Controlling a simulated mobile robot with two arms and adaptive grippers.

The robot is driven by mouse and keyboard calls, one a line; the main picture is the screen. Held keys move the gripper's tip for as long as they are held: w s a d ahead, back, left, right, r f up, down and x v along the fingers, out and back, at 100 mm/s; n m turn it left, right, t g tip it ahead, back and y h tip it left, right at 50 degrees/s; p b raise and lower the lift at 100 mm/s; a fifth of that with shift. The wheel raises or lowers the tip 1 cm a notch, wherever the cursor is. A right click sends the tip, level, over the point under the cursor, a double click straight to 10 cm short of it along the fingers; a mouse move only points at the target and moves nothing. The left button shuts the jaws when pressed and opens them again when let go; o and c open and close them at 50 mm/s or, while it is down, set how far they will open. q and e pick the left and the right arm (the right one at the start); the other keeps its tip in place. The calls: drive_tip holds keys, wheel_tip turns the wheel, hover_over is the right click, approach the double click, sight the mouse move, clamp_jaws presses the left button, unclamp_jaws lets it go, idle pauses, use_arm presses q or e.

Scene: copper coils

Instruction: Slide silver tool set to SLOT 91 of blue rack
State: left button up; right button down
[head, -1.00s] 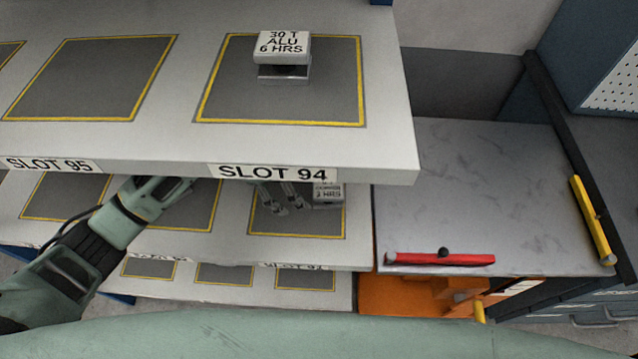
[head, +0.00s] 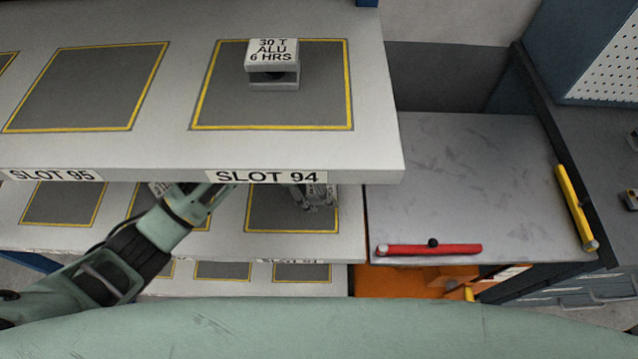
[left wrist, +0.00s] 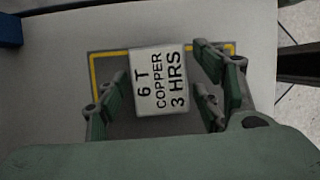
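The silver tool set (left wrist: 158,80), with a white top reading "6 T COPPER 3 HRS", sits on a yellow-outlined dark pad in the left wrist view. My left gripper (left wrist: 158,98) is open, with its fingers on both sides of the block and visible gaps to it. In the head view my left gripper (head: 312,196) reaches under the top shelf, where the fingers and block overlap and are partly hidden. The rack's middle shelf (head: 350,225) carries a partly hidden label along its front edge that seems to read SLOT 91. My right gripper is out of view.
The top shelf (head: 385,150), marked SLOT 95 and SLOT 94, overhangs the gripper. A "30 T ALU 6 HRS" block (head: 272,65) stands on it. A grey side table (head: 470,185) with a red handle (head: 430,250) and a yellow handle (head: 576,208) is right of the rack.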

use_arm(q)
clamp_jaws()
idle(0.3)
drive_tip(key=shift+a, duration=0.15)
